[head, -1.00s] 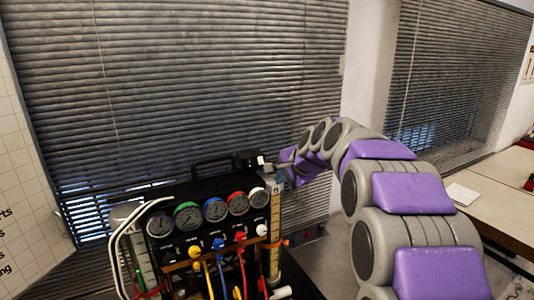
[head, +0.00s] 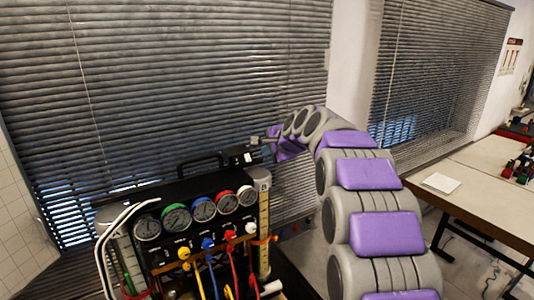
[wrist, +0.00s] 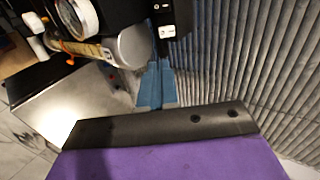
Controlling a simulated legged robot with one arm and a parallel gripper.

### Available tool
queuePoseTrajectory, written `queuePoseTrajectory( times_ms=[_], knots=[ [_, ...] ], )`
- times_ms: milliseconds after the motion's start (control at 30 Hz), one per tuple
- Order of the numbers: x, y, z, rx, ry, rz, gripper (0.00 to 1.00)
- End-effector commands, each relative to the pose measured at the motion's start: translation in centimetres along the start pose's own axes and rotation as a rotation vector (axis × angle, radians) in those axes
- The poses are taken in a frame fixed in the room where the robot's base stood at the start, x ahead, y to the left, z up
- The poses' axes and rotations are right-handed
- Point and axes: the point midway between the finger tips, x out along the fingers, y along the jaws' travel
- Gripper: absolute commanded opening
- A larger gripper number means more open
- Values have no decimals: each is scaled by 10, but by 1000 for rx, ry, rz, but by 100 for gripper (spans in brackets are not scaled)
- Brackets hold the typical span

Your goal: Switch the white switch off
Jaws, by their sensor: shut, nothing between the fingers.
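The white switch (head: 248,157) sits on a small black box (head: 236,155) at the top right of the gauge rig. In the wrist view the white switch (wrist: 167,32) shows on the end of the black box, beside a second, dark switch. My gripper (head: 256,140) is just above and to the right of the box in the head view. In the wrist view its blue-grey fingers (wrist: 158,70) are shut and empty, with the tips below the white switch in the picture. They look apart from it. I cannot tell whether the switch is on or off.
The gauge rig (head: 195,190) carries a row of round gauges, coloured valve knobs and hoses. A clear tube column (head: 264,225) stands at its right. Window blinds (head: 180,80) are close behind. A table (head: 470,190) stands at the right.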

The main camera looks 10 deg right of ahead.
Motion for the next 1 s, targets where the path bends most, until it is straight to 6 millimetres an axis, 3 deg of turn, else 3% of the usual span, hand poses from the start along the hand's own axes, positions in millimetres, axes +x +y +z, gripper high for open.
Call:
queuePoseTrajectory(
  times_ms=[100, 600, 1000],
  knots=[
    [22, 2, -2, 2, -2, 4, 0],
    [95, 1, -1, 2, -2, 1, 0],
    [116, 1, -1, 2, -1, 0, 0]
  ],
)
